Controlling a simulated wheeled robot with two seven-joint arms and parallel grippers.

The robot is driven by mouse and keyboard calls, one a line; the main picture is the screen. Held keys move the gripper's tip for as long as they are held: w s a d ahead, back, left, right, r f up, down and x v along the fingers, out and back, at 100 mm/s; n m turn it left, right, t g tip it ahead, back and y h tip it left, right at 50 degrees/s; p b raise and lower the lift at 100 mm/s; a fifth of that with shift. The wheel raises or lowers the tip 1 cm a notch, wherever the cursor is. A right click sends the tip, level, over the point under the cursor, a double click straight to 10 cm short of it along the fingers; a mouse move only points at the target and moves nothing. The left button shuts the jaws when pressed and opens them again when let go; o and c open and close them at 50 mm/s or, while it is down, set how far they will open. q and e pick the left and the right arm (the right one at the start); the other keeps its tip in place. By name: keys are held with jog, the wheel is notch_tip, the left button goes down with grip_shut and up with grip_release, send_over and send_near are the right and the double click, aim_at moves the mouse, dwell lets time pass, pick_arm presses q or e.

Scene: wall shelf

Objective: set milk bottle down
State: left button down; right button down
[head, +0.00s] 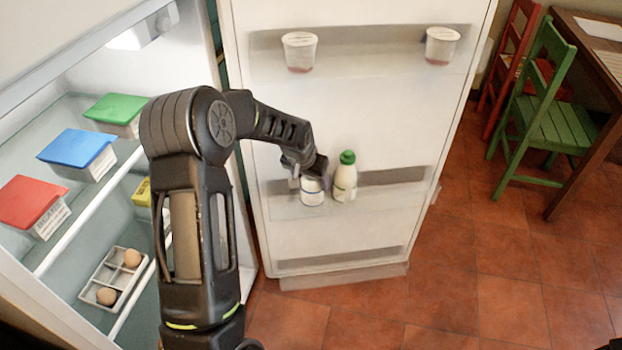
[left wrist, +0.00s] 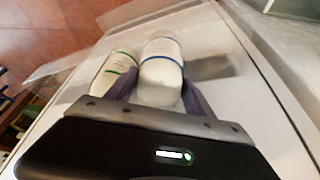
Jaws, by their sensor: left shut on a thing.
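A white milk bottle with a blue band (head: 312,192) is at the middle door shelf of the fridge, with its top hidden by my gripper. It also shows in the left wrist view (left wrist: 161,72), between my fingers. My left gripper (head: 308,172) is shut on this bottle from above. It looks upright in the shelf; whether its base touches the shelf floor I cannot tell. A second white bottle with a green cap (head: 345,180) stands upright just to its right, and shows in the left wrist view (left wrist: 115,70).
The open fridge door (head: 340,110) has white cups (head: 300,52) (head: 442,46) on its upper shelf. Inside the fridge are lidded boxes (head: 78,155) and an egg tray (head: 96,290). The middle door shelf (head: 405,192) is free to the right of the green-capped bottle.

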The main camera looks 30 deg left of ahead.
pick_arm(q)
jog(key=shift+w+a, duration=0.15)
jog(key=shift+f, duration=0.1)
jog(key=shift+f, duration=0.15)
jog(key=shift+c, duration=1.9)
grip_release()
jog(key=v, duration=1.2)
jog(key=shift+p, duration=0.35)
